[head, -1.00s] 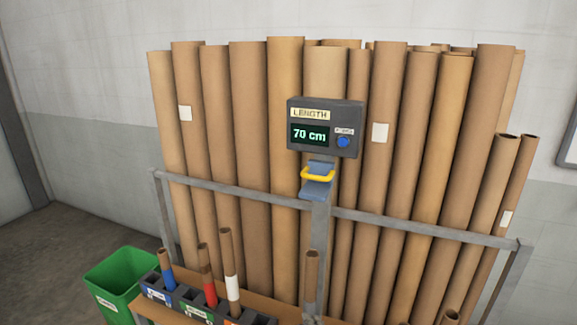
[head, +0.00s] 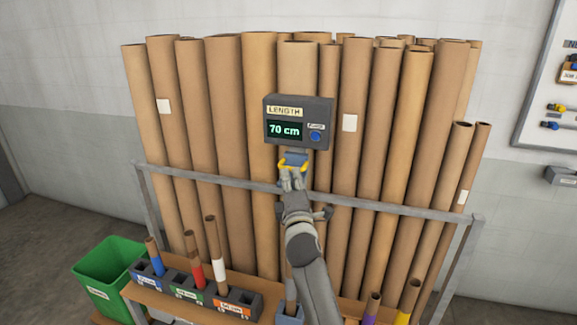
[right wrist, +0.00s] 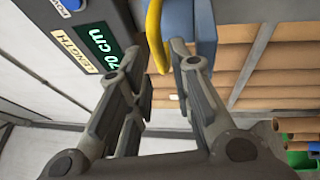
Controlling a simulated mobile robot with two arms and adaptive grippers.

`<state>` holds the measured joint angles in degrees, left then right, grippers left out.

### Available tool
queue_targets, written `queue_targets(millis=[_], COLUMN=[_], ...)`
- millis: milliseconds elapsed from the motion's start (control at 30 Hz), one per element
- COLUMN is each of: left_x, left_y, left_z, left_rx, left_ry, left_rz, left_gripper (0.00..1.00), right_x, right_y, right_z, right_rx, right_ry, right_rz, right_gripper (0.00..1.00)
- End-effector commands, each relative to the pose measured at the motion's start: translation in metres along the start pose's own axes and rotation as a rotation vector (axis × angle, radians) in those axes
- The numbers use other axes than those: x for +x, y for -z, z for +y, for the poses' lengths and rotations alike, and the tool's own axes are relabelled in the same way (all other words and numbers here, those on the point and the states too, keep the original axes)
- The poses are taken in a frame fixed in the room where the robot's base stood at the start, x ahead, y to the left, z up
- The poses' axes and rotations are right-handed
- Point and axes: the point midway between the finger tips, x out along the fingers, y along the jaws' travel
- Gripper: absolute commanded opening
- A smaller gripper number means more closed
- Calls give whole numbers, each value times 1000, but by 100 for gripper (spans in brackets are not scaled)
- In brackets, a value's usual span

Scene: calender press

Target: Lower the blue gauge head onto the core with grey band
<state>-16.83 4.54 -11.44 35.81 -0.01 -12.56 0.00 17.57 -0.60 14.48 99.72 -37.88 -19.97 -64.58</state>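The blue gauge head (head: 296,157) with its yellow handle (head: 283,162) sits on the post just below the length display. In the right wrist view the handle (right wrist: 155,38) and the blue head (right wrist: 190,25) are close up. My right gripper (head: 291,173) is right below the handle. Its fingers (right wrist: 158,65) are apart, with the yellow handle at the gap between their tips; I cannot tell whether they touch it. A short brown core (head: 291,291) stands in a blue holder (head: 289,314) below, partly hidden by my right arm; no grey band can be made out. My left gripper is out of view.
The display box (head: 299,121) reads 70 cm. A grey rail (head: 400,208) crosses in front of tall brown tubes. Blue-, red- and white-banded cores stand in a dark rack (head: 181,287) at lower left. A green bin (head: 110,262) stands farther left.

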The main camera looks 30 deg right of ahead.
Motion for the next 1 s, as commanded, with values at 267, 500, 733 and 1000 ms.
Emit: queue_targets(millis=[267,500,733,1000], left_x=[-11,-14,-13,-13], left_y=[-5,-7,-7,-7], left_z=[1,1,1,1], left_rx=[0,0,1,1], left_ry=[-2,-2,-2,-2], left_rz=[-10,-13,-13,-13], left_gripper=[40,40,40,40], right_x=[37,50,51,51], right_y=[0,0,0,0], right_z=[1,0,0,0], right_rx=[0,0,0,0], right_ry=[0,0,-1,-1], right_rz=[0,1,1,1], right_gripper=[21,21,21,0])
